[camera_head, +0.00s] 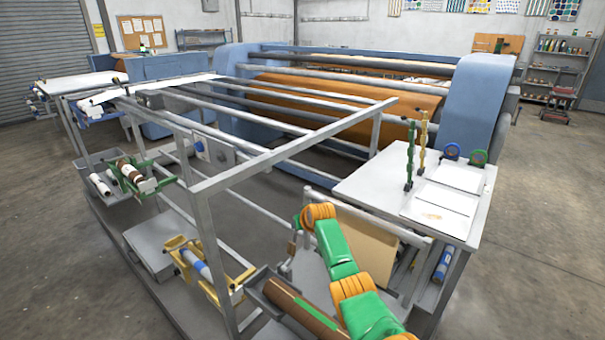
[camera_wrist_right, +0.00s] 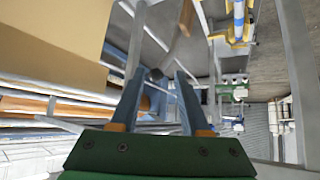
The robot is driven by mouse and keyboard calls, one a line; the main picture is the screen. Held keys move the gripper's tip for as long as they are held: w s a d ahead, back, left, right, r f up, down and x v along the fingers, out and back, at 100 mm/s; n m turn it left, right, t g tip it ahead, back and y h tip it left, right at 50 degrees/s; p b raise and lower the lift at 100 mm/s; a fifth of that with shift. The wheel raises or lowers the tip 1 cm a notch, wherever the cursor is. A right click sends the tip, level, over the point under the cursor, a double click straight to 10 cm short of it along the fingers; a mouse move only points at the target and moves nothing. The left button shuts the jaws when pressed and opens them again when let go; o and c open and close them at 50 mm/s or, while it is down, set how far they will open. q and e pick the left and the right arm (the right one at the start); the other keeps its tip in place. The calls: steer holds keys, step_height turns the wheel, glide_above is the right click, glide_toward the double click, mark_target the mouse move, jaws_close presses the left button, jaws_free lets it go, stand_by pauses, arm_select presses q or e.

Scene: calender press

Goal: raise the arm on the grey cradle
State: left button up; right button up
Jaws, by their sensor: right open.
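A grey bracket (camera_head: 213,152) with a white and blue roll sits inside the frame; I cannot tell for sure that it is the grey cradle, or which part is its arm. A grey trough (camera_head: 256,279) holding a brown roll (camera_head: 300,302) stands lower, left of my right arm. My right gripper (camera_wrist_right: 158,75) is open in the wrist view, with grey bars and a round grey end beyond its fingers and nothing clearly held. In the head view my right wrist hides its fingers. My left gripper is not in view.
A yellow cradle (camera_head: 181,243) and a green cradle (camera_head: 132,188) stand left inside the grey rail frame (camera_head: 290,143). A white table (camera_head: 375,187) is at right, above a cardboard sheet (camera_head: 362,245). The blue press (camera_head: 470,100) stands behind.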

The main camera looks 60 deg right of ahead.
steer(key=v, duration=0.7)
stand_by(0.4)
